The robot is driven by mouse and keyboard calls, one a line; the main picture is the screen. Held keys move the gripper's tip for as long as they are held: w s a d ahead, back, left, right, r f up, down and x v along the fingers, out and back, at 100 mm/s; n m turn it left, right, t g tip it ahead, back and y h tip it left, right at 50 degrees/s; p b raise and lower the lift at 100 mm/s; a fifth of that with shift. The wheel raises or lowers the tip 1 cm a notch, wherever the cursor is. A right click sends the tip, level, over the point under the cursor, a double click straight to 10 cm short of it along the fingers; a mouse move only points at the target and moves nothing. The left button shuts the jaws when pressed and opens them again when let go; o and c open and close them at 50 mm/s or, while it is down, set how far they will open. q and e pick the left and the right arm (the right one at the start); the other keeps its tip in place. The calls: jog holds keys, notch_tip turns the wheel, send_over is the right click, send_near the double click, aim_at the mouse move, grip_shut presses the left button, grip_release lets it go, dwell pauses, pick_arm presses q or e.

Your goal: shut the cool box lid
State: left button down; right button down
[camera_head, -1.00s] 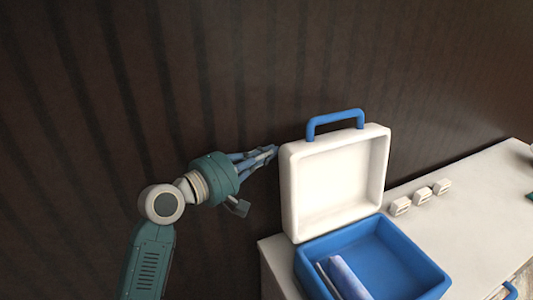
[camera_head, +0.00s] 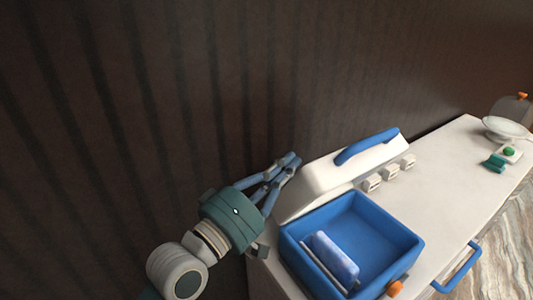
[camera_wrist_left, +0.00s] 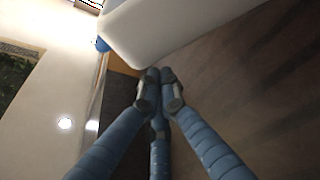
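The cool box (camera_head: 395,262) is a blue open-topped tub on the white counter, with its interior in view. My right gripper is out of view.
A pale blue pack (camera_head: 335,258) lies inside the tub. A white bowl (camera_head: 505,128) and green items (camera_head: 496,162) are farther right. A dark ribbed wall (camera_head: 150,100) rises behind. The counter middle (camera_head: 450,180) is clear.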

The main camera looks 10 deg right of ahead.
pick_arm(q)
jog(key=s+d+f+m+g+h+b, duration=0.1)
jog(key=s+d+f+m+h+b, duration=0.1)
jog(key=s+f+m+b, duration=0.3)
jog(key=s+d+f+m+g+h+b, duration=0.1)
jog(key=s+d+f+m+h+b, duration=0.1)
jog(key=s+d+f+m+b, duration=0.2)
jog(key=s+f+m, duration=0.3)
jog(key=s+f, duration=0.2)
jog(key=s, duration=0.2)
jog(key=shift+s+g+b, duration=0.4)
jog(key=v, duration=1.2)
